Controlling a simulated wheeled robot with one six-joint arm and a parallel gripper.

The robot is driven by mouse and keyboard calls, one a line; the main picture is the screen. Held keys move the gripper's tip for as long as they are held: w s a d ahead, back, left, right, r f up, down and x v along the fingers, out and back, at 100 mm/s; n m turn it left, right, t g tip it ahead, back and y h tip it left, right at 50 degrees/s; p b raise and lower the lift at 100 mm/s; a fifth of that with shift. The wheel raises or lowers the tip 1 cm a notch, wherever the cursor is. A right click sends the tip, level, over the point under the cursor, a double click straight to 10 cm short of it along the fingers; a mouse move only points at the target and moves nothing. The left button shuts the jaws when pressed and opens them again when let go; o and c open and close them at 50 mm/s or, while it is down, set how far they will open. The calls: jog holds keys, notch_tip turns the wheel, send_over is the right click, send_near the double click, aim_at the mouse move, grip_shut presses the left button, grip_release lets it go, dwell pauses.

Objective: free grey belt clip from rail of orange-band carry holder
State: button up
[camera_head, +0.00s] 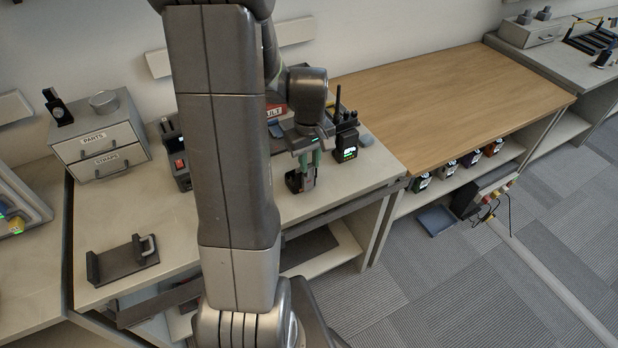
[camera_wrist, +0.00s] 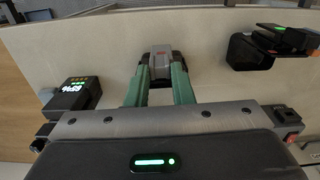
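My gripper (camera_wrist: 160,78) points down at the bench, with its green fingers on either side of a small dark-and-grey object. This object (camera_wrist: 160,62) has a small reddish mark and looks like a carry holder with its grey clip; I cannot separate clip from rail. The fingertips are very close to its sides, but contact is unclear. In the head view the dark holder (camera_head: 294,182) stands on the bench just below my gripper (camera_head: 309,162). Another black holder-like item (camera_wrist: 250,52) with an orange bit beside it and a green light is at upper right in the wrist view.
A radio with a lit display (camera_head: 345,135) stands close to the right of my gripper; it also shows in the wrist view (camera_wrist: 75,92). A grey drawer box (camera_head: 100,138) and a black bracket (camera_head: 122,262) are on the left. The wooden tabletop (camera_head: 450,100) is clear. My arm hides the bench's middle.

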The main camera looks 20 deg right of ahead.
grip_shut()
jog(key=shift+r, duration=0.1)
notch_tip(320, 180, up, 7)
jog(key=p, duration=0.5)
jog(key=shift+f, duration=0.2)
dwell(0.8)
jog(key=shift+s+d, duration=0.1)
dwell(0.3)
